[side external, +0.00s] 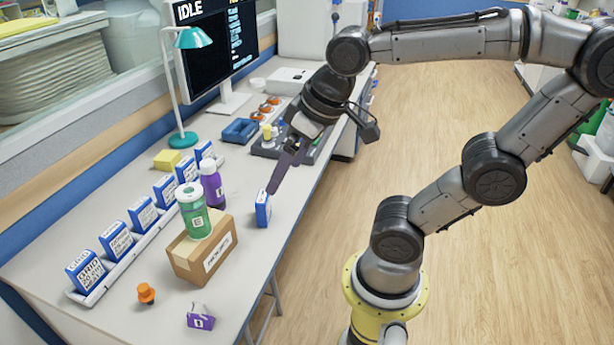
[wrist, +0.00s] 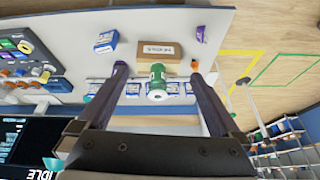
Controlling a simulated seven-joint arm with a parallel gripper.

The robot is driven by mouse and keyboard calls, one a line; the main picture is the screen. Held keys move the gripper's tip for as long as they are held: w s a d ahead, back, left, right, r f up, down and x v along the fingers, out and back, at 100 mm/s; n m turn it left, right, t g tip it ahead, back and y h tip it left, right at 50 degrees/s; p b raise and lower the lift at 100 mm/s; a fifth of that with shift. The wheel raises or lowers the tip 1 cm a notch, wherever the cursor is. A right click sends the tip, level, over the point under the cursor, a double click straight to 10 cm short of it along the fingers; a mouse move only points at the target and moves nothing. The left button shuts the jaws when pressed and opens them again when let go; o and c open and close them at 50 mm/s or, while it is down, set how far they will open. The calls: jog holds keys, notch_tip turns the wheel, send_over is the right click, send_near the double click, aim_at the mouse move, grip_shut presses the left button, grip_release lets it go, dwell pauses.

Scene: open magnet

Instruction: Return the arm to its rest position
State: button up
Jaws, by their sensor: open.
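My gripper (side external: 277,183) hangs over the white bench in the side view, its fingers pointing down. In the wrist view its two dark fingers (wrist: 158,72) stand wide apart with nothing held between them. A single blue and white box (side external: 263,208) stands on the bench close by the fingertips; the wrist view shows this box (wrist: 105,41) outside the left finger, apart from it. My arm is stretched out over the bench from its yellow base. In the side view the fingers overlap, so their gap is hard to see there.
A cardboard box (side external: 201,262) carries a green-and-white jar (side external: 193,213), with a purple bottle (side external: 212,184) behind. Several blue boxes stand in a white tray (side external: 95,293). A teal lamp (side external: 180,139), monitor (side external: 215,55) and control panel (side external: 270,142) stand farther back.

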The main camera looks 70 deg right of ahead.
jog(key=s, duration=0.1)
jog(key=s+f, duration=0.1)
jog(key=s+n, duration=0.1)
jog(key=shift+s+f+t, duration=0.15)
jog(key=shift+f+t, duration=0.15)
jog(key=shift+t, duration=0.1)
